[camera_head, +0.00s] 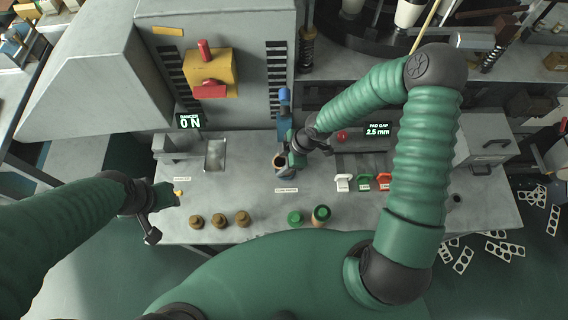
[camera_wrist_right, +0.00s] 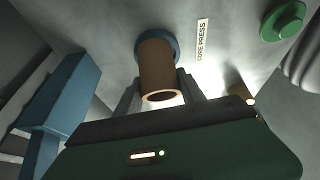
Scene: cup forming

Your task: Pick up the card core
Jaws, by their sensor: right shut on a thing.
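The card core (camera_head: 279,161) is a short brown tube at the core press spot on the grey bench. In the right wrist view the card core (camera_wrist_right: 157,72) shows its open round end, and its other end meets a blue ring (camera_wrist_right: 174,44). My right gripper (camera_head: 286,161) is shut on the core, with one finger on each side of it in the wrist view (camera_wrist_right: 160,92). I cannot tell whether the core is clear of the ring. My left gripper (camera_head: 176,193) is over the left front of the bench, and its jaws are too small to read.
Several brown knobs (camera_head: 220,220) and green-topped pieces (camera_head: 320,215) line the front edge. White, green and red handles (camera_head: 364,183) stand to the right. A blue post (camera_head: 284,102) rises behind the core. A metal tray (camera_head: 215,154) lies left, with bare bench between.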

